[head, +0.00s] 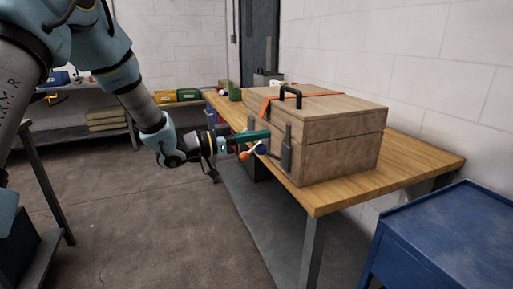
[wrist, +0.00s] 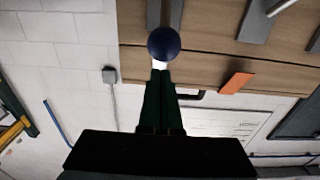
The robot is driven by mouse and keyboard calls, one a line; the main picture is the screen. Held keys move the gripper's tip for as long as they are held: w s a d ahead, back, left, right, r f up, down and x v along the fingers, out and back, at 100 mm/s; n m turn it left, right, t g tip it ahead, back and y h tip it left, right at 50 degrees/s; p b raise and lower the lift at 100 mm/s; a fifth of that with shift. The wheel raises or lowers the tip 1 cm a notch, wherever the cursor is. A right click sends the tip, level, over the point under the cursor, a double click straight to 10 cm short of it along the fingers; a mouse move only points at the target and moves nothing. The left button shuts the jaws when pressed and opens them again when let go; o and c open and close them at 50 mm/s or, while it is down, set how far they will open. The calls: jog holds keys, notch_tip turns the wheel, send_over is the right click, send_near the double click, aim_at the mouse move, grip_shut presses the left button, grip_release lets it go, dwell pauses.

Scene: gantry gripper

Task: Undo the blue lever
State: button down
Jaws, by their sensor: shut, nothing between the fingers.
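The blue lever's round dark-blue knob (head: 262,148) is at the front of a wooden chest (head: 345,160), beside a grey upright latch plate (head: 287,150). In the wrist view the knob (wrist: 164,43) is right at the fingertips, with a grey plate behind it; I cannot tell whether they touch. My gripper (head: 268,134) has dark green fingers that are shut and empty, reaching toward the chest front just above the knob. The fingers (wrist: 160,72) lie together in the wrist view. The lever's arm is mostly hidden.
An orange knob (head: 244,155) on a pale rod is left of the blue one. The chest stands on a wooden bench (head: 420,170). A blue cart (head: 450,235) is at the right.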

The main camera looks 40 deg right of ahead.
jog(key=shift+d+f+b, duration=0.1)
jog(key=shift+f+b, duration=2.3)
jog(key=shift+f, duration=1.05)
jog(key=shift+r, duration=0.3)
jog(key=p+v, duration=0.1)
jog(key=v, duration=0.8)
jog(key=shift+r+p, duration=0.3)
jog(key=shift+r, duration=0.2)
